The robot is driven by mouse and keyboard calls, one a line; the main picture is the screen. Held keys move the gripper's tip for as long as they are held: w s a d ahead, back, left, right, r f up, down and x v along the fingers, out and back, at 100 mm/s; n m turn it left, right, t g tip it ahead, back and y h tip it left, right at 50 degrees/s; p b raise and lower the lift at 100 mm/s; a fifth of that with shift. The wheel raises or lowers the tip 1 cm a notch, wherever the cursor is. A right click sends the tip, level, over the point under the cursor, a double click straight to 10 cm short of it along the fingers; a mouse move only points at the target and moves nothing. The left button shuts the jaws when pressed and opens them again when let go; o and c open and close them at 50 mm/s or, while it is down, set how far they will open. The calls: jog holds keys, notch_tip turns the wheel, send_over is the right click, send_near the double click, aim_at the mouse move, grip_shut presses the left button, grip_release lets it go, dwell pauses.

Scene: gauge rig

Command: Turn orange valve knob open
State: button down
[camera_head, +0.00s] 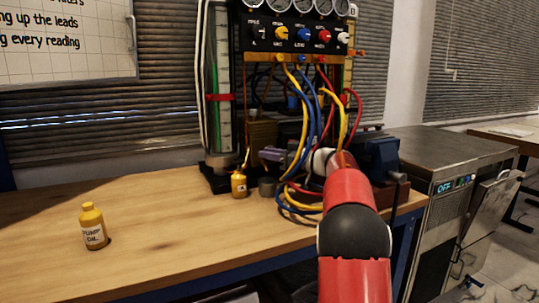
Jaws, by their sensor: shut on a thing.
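My red arm reaches from the bottom right towards the rig's base, and its white wrist shows behind the hanging cables. My gripper (268,154) points left, low in front of the rig, partly hidden by cables. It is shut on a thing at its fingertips. A small orange part (246,159) shows right there and looks like the orange valve knob. Its shape and how far it is turned are too small to tell.
Yellow, blue and red cables (308,110) hang from the gauge panel (299,35) around my wrist. A small yellow bottle (239,185) and a dark grey cylinder (267,187) stand just below my gripper. A yellow pump-oil bottle (93,227) stands at left on the wooden bench (170,225), with free room between.

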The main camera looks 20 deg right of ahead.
jog(key=shift+w+d+n+g+y, duration=0.1)
jog(key=shift+n+g+y, duration=0.5)
jog(key=shift+y, duration=0.1)
jog(key=c, duration=1.3)
grip_release()
jog(key=shift+o, duration=0.2)
